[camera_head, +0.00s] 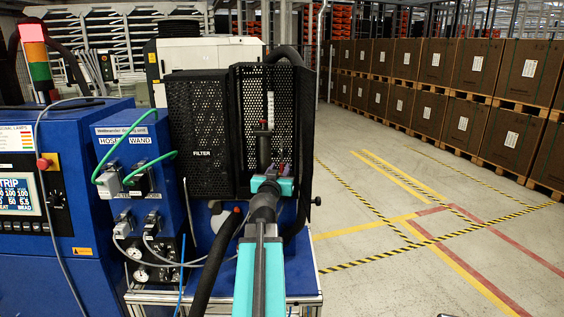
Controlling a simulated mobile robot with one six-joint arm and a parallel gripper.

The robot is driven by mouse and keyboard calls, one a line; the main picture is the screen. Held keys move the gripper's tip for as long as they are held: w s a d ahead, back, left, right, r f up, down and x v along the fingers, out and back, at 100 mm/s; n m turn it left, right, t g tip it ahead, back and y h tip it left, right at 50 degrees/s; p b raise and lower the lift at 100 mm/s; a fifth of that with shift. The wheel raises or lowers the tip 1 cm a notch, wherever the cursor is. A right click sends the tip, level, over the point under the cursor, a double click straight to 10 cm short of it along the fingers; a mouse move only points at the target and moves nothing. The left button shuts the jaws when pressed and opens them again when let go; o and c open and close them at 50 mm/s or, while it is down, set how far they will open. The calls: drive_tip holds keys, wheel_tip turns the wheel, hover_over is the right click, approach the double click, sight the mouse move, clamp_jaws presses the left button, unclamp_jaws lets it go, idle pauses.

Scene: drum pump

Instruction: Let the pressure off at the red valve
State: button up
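My arm reaches from the bottom of the view to the open front of the black perforated cage. My gripper (271,172) is at its far end, just beyond the teal wrist, in front of the cage's lower part.
The cage (200,130), marked FILTER, stands on a bench (305,285). Left are a blue hose unit (128,210) with green hoses and a control cabinet (75,225). The floor right is clear; boxes (470,65) line the back.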

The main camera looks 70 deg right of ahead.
sight(282, 166)
drive_tip(key=shift+w+d+p, duration=0.2)
drive_tip(key=shift+d+p, duration=0.15)
drive_tip(key=shift+d, duration=0.8)
drive_tip(key=shift+w+d+p, duration=0.2)
drive_tip(key=shift+d+p, duration=0.1)
drive_tip(key=shift+d, duration=0.8)
clamp_jaws()
